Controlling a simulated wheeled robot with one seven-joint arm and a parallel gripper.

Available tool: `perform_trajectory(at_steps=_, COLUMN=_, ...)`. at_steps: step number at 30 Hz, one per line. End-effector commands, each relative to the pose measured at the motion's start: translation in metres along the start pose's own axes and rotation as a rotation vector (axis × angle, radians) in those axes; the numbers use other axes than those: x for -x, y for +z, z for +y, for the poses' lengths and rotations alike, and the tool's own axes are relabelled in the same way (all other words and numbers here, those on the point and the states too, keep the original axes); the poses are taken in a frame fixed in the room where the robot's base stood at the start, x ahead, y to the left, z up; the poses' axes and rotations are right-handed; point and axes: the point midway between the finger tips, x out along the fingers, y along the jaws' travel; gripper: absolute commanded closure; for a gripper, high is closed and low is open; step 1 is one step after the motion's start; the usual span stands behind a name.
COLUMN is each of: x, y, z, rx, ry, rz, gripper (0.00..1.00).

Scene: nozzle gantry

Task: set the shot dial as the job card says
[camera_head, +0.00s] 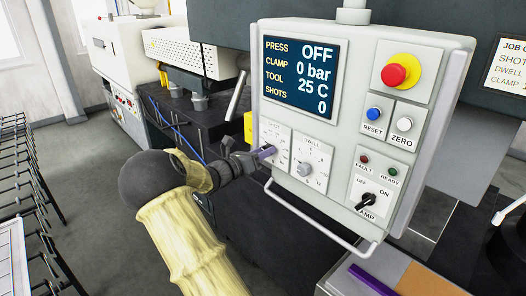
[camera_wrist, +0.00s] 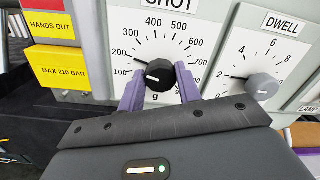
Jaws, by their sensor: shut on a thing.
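The shot dial (camera_wrist: 155,38) is a white plate with numbers from about 0 to 900 around a black knob (camera_wrist: 160,75). My gripper (camera_wrist: 159,88) has its purple fingers closed on the knob from both sides. The knob's white mark points left, near the 100 end of the scale; the exact reading is hard to tell. In the head view my gripper (camera_head: 265,152) reaches the dial from the left and hides its knob. The job card (camera_head: 508,67) is cut off at the right edge; its words show, but no values.
The dwell dial (camera_wrist: 262,87) with a grey knob sits just right of the shot dial. The screen (camera_head: 301,77) reads PRESS OFF, 0 bar, 25 C, SHOTS 0. A red button (camera_head: 394,75), reset and zero buttons and a black clamp switch (camera_head: 368,202) are on the panel. A rail (camera_head: 318,222) runs below.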

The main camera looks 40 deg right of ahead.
Motion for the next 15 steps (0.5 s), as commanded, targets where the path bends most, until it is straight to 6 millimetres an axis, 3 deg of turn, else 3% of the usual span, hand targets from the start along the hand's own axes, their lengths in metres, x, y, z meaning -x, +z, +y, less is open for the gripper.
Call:
perform_trajectory(at_steps=5, x=0.0001, y=0.0015, z=0.0002, rx=-0.002, ry=0.0, rz=-0.003, gripper=0.89)
perform_trajectory(at_steps=6, x=0.0001, y=0.0016, z=0.0002, rx=-0.002, ry=0.001, rz=-0.003, gripper=0.64)
perform_trajectory(at_steps=9, x=0.0001, y=0.0013, z=0.0001, rx=-0.002, ry=0.0, rz=-0.003, gripper=0.44)
perform_trajectory(at_steps=15, x=0.0001, y=0.0008, z=0.0001, rx=-0.002, ry=0.0, rz=-0.002, gripper=0.44)
